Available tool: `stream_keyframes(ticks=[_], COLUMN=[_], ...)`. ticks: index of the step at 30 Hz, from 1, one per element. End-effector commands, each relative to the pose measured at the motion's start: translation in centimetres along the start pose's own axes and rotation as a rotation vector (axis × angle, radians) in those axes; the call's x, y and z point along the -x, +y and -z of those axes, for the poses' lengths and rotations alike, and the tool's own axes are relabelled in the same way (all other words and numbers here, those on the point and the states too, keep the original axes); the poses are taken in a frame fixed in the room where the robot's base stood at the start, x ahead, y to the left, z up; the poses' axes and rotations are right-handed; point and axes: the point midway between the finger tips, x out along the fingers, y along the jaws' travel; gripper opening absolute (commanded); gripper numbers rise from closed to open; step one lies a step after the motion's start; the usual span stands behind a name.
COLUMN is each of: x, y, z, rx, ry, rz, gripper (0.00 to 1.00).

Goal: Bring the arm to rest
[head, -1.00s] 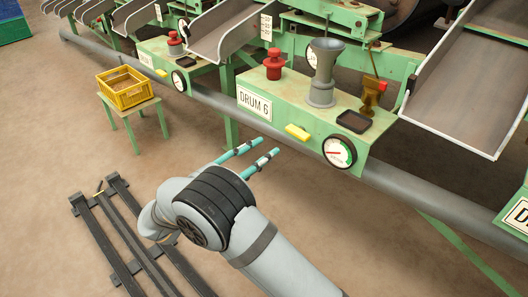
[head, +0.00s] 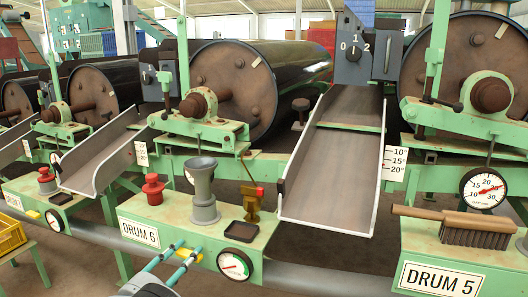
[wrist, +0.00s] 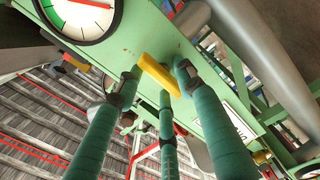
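My arm shows at the bottom of the head view, with my gripper (head: 183,249) in front of the DRUM 6 console (head: 150,212). Its teal fingers stand apart with nothing held between them. In the wrist view the fingers (wrist: 150,85) point up toward the underside and front of the green console.
The console carries a red knob (head: 153,189), a grey funnel-topped post (head: 203,190), a brass lever (head: 251,203) and a dial (head: 234,264). A brush (head: 470,227) lies on the DRUM 5 console at right. A grey pipe (head: 330,280) runs below. A yellow crate (head: 10,237) stands far left.

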Motion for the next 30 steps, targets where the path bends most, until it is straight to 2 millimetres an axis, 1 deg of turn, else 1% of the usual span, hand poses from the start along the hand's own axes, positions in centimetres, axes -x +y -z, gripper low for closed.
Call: stream_keyframes(ticks=[1,6,14,19,22,23,24,30], x=[0.1,0.1,0.2,0.2,0.4,0.8,1.7,5.9], y=[-0.4,-0.2,-0.1,0.1,0.4,0.2,-0.1,-0.1], z=[0.1,0.0,0.0,0.1,0.1,0.2,0.2,0.2], rx=[-0.017,-0.048,-0.049,-0.015,0.044,0.056,0.050,0.049], ry=[0.003,0.002,0.002,0.002,0.003,0.005,0.007,0.006], rz=[0.000,0.000,0.001,0.001,0.001,0.001,0.001,0.001], gripper=[0.38,0.38,0.38,0.38,0.38,0.38,0.38,0.38])
